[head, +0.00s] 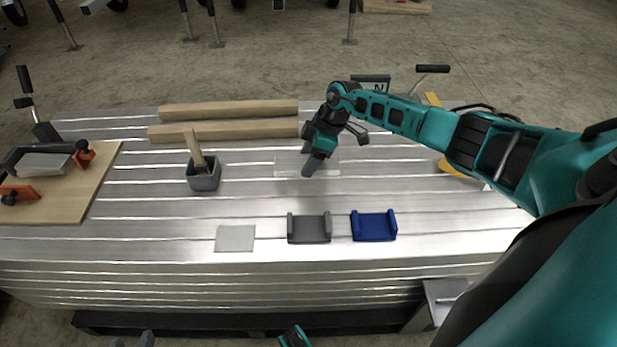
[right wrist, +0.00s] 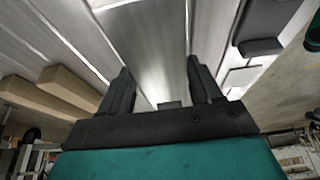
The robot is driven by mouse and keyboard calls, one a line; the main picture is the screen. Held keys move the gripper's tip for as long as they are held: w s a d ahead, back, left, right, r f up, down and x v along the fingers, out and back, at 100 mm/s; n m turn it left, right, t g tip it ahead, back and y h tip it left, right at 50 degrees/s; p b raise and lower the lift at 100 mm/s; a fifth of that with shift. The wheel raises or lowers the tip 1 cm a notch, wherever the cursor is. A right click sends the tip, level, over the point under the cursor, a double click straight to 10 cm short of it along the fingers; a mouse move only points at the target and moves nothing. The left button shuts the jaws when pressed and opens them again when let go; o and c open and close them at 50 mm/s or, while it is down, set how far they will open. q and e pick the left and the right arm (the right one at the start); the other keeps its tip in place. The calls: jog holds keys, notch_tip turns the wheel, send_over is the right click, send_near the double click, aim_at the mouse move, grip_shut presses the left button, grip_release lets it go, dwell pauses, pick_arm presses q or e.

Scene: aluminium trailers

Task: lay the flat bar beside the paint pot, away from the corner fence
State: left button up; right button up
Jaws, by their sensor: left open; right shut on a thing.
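The grey paint pot (head: 204,181), with a wooden-handled brush in it, stands upright on the ribbed aluminium bed. The flat bar (head: 287,165) is a thin pale metal strip right of the pot, low over the bed. My right gripper (head: 308,163) is shut on it; in the right wrist view the bar (right wrist: 150,45) runs between the fingers (right wrist: 160,85). I cannot tell whether it touches the bed. My left gripper (head: 133,341) is open at the bottom edge, mostly out of frame. No corner fence is clear; a yellow piece (head: 450,166) is partly hidden behind my right arm.
Two wooden beams (head: 230,109) lie behind the pot. A board (head: 75,195) with orange-and-black clamp parts is at the left. A pale square plate (head: 235,238), a grey bracket (head: 309,230) and a blue bracket (head: 374,226) lie in front. Bed between pot and plate is clear.

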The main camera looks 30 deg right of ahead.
aim_at(309, 181)
jog(key=shift+w+f, duration=0.1)
jog(key=shift+f, duration=0.4)
notch_tip(309, 181, down, 4)
jog(key=shift+r+b, duration=0.25)
jog(key=shift+b, duration=0.85)
jog(key=shift+f, duration=0.35)
jog(key=shift+r, duration=0.1)
pick_arm(q)
jog(key=shift+w+d+f+h, duration=0.15)
jog(key=shift+d+f+h, duration=0.15)
jog(key=shift+d, duration=0.35)
pick_arm(e)
jog(key=o, duration=1.1)
jog(key=shift+f, duration=0.2)
jog(key=shift+c, duration=0.2)
jog(key=o, duration=0.4)
pick_arm(q)
jog(key=shift+a+f, duration=0.1)
jog(key=shift+a, duration=0.05)
pick_arm(e)
jog(key=shift+o, duration=0.2)
jog(key=shift+r, duration=0.1)
